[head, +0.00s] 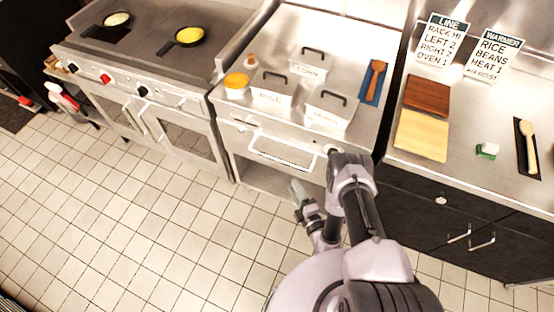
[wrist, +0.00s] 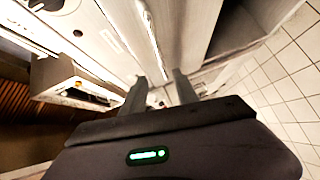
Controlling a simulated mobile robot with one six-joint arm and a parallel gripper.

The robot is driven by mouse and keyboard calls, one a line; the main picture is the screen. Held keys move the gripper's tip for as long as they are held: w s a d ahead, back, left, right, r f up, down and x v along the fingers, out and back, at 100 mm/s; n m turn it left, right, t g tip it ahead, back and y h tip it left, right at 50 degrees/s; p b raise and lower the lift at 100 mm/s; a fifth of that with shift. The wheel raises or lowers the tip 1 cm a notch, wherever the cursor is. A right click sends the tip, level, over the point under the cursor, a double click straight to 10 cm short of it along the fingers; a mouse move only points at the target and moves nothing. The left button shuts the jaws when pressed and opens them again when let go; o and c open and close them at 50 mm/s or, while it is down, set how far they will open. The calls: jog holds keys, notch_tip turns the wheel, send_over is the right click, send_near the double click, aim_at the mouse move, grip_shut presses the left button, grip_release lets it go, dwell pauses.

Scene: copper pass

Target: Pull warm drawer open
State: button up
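The warm drawer (head: 250,136) is the steel front under the middle counter in the head view, and it looks shut. Its long bar handle (head: 283,155) runs across the front. My gripper (head: 298,190) is below the handle in the picture, in front of the open space under the drawer, and appears apart from the handle. In the wrist view my gripper (wrist: 160,88) has two dark fingers spread apart, with no thing clearly held between them. A pale bar (wrist: 150,32), likely the handle, lies ahead of the fingertips; the exact gap cannot be told.
A stove with pans (head: 187,37) is left. A dark cabinet (head: 425,215) is right. Tiled floor (head: 130,220) is clear at left.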

aim_at(279, 159)
jog(key=b+x, duration=0.7)
jog(key=x, duration=0.7)
jog(key=shift+w+a+f+b, duration=0.1)
jog(key=shift+a+f+b, duration=0.1)
jog(key=shift+b, duration=0.1)
jog(key=shift+w+a+r, duration=0.1)
jog(key=shift+w+a, duration=0.05)
jog(key=shift+w, duration=0.2)
grip_shut()
